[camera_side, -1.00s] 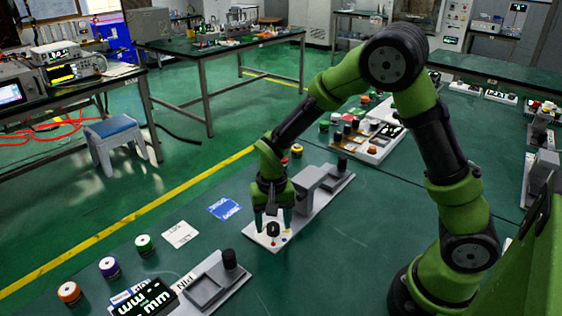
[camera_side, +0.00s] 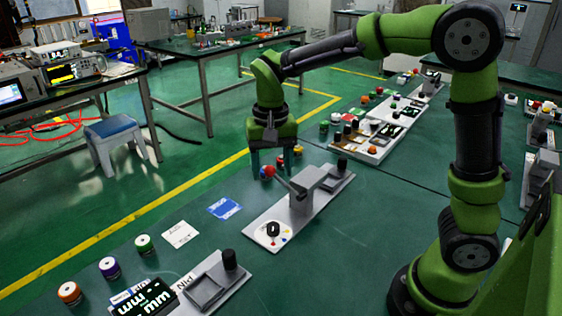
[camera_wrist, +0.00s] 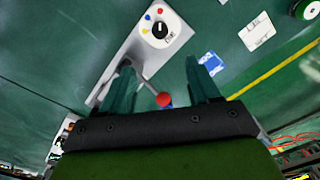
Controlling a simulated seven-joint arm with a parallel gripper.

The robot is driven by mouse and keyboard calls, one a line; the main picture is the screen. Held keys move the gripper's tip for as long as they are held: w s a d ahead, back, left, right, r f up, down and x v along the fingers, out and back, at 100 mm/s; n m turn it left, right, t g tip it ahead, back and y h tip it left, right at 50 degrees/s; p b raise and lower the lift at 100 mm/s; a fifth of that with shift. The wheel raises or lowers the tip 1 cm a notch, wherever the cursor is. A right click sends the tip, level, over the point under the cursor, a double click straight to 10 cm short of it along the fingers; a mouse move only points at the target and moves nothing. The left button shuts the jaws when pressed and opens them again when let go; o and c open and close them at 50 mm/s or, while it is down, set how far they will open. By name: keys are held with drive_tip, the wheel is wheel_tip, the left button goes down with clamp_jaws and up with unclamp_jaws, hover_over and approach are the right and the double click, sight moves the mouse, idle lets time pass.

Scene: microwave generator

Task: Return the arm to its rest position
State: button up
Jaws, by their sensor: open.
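My gripper (camera_side: 272,172) points down in the side view, with its two teal fingers apart. It is raised above the grey-white microwave generator panel (camera_side: 263,216), behind the black dial knob (camera_side: 273,229). A lever with a red ball (camera_side: 268,171) rises from the grey block (camera_side: 307,186) and appears between the fingers in that view. In the wrist view my gripper (camera_wrist: 160,65) is open, and the red ball (camera_wrist: 163,100) shows between the fingers. I cannot tell whether the ball touches a finger. The dial knob (camera_wrist: 159,30) is in clear view, apart from the fingers.
A blue card (camera_side: 224,208) and a white card (camera_side: 180,234) lie left of the panel. Green (camera_side: 144,244), purple (camera_side: 109,267) and orange (camera_side: 69,292) round items stand at the front left. Another instrument with a display (camera_side: 144,301) is at the front. More modules (camera_side: 368,138) stand behind.

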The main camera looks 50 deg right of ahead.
drive_tip(key=s+r+n+t+y, duration=0.1)
drive_tip(key=s+r+n+t, duration=0.1)
drive_tip(key=s, duration=0.5)
drive_tip(key=s+r+n+t+y, duration=0.1)
drive_tip(key=s+r+t, duration=0.3)
drive_tip(key=s, duration=0.3)
drive_tip(key=shift+s+d+n+t, duration=0.2)
drive_tip(key=shift+d+n+t, duration=0.2)
drive_tip(key=shift+t, duration=0.2)
